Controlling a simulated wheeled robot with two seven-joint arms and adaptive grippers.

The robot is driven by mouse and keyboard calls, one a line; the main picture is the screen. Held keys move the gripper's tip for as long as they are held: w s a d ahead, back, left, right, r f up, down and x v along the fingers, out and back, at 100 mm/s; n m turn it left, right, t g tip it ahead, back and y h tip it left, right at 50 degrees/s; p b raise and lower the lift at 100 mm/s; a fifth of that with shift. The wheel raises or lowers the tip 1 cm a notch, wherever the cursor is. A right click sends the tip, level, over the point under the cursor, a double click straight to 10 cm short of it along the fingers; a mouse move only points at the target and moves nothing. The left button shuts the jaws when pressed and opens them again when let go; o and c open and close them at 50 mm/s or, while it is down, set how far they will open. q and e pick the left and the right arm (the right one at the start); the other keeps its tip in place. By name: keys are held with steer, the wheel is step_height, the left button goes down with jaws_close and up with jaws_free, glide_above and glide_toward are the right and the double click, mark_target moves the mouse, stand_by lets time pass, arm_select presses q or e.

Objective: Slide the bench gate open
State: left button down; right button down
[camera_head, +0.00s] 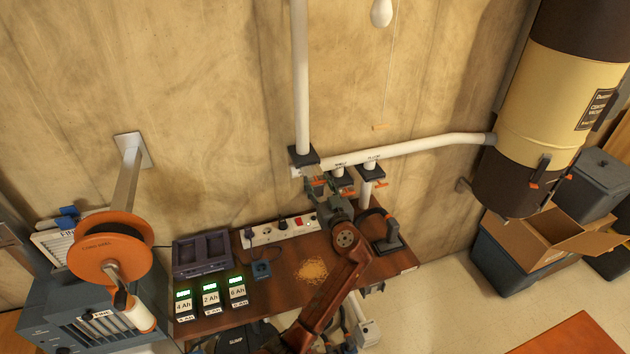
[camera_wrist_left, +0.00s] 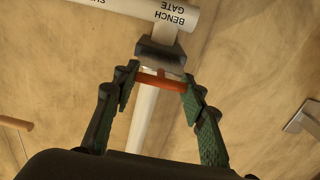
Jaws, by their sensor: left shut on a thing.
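How far the gate is slid cannot be told. My right gripper is not in view.
A second gate with an orange handle (camera_head: 381,184) hangs just right. Below is a brown bench (camera_head: 205,325) with a power strip (camera_head: 283,231), charger displays and a dark tool (camera_head: 386,240). An orange reel (camera_head: 110,247) stands out at left. A cord pull (camera_head: 381,126) hangs above the pipe.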

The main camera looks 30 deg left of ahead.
arm_select(q)
steer(key=shift+f, duration=0.15)
steer(key=shift+d, duration=0.1)
steer(key=c, duration=1.7)
jaws_free()
steer(key=o, duration=0.5)
steer(key=shift+s+d+r, duration=0.15)
steer(key=shift+r, duration=0.05)
steer(key=shift+o, duration=0.2)
steer(key=shift+f, duration=0.1)
steer(key=v, duration=1.1)
steer(key=shift+s+d, duration=0.2)
steer(key=shift+d, duration=0.1)
